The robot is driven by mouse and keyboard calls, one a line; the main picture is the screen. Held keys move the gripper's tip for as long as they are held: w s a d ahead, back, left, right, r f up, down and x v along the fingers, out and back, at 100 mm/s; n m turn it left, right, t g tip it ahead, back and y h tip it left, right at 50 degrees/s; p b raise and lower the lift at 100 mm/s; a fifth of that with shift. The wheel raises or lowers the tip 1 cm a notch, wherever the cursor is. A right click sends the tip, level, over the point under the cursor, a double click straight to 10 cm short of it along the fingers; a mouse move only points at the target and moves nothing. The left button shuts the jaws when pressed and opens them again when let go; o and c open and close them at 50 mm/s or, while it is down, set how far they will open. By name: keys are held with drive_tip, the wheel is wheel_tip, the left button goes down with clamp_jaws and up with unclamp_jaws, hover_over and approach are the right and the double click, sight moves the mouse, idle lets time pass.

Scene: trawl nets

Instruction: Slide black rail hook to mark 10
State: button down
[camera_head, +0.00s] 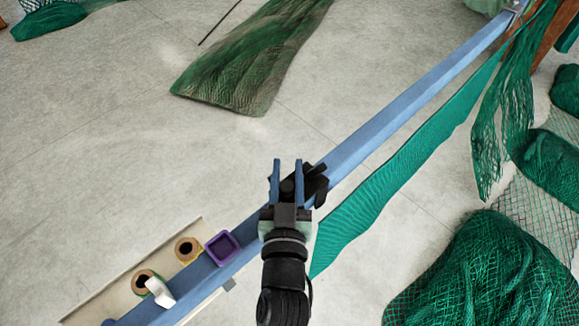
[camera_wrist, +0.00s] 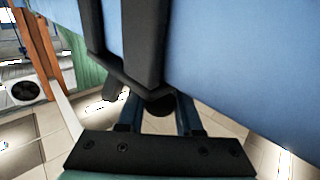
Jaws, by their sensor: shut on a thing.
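The blue rail (camera_head: 400,103) runs diagonally from the lower left to the upper right in the head view. The black rail hook (camera_head: 318,183) sits around the rail near its middle. In the wrist view the black hook's straps (camera_wrist: 146,45) wrap the blue rail (camera_wrist: 235,55). My gripper (camera_head: 288,168) is at the hook, with its two blue fingers on either side of a round black knob. The wrist view shows this knob (camera_wrist: 160,105) between the fingers. No scale or mark 10 can be read in either view.
A green net (camera_head: 385,195) hangs along the rail's right side. A tray (camera_head: 100,302) at lower left holds spools (camera_head: 187,248). A purple cup (camera_head: 222,247) stands beside the rail. Net heaps (camera_head: 500,270) lie at right. The rail's upper stretch looks clear.

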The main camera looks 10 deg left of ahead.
drive_tip(key=c, duration=0.9)
unclamp_jaws()
drive_tip(key=shift+o, duration=0.2)
drive_tip(key=shift+s+d+f+b, duration=0.15)
drive_tip(key=shift+s+b, duration=0.15)
drive_tip(key=shift+s, duration=0.2)
drive_tip(key=s+d+b, duration=0.1)
drive_tip(key=s+b, duration=0.4)
drive_tip(key=s, duration=0.6)
drive_tip(key=shift+s+d, duration=0.35)
drive_tip(key=shift+d, duration=0.05)
